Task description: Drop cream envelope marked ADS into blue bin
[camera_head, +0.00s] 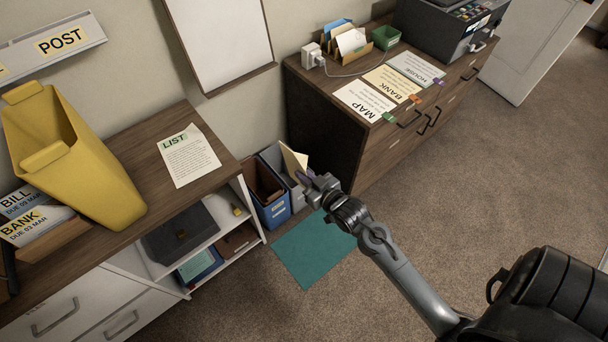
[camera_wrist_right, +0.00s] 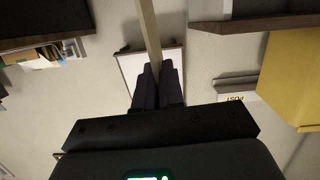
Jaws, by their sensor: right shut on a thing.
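The cream envelope (camera_head: 293,159) stands on edge in my right gripper (camera_head: 309,179), above the bins between the two wooden cabinets. Its marking cannot be read. In the right wrist view the fingers (camera_wrist_right: 157,78) are shut on a thin cream strip (camera_wrist_right: 150,35), the envelope seen edge-on. The blue bin (camera_head: 274,213) stands on the floor beside the left cabinet, with something brown inside. In the picture, the envelope is to the right of this bin, over a pale grey bin (camera_head: 297,197). I cannot tell its height above the rims. My left gripper is out of view.
A teal mat (camera_head: 313,252) lies on the carpet in front of the bins. A yellow bin (camera_head: 75,150) and a LIST sheet (camera_head: 188,158) are on the left cabinet. The right cabinet holds labelled sheets (camera_head: 365,101) and a printer (camera_head: 445,30).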

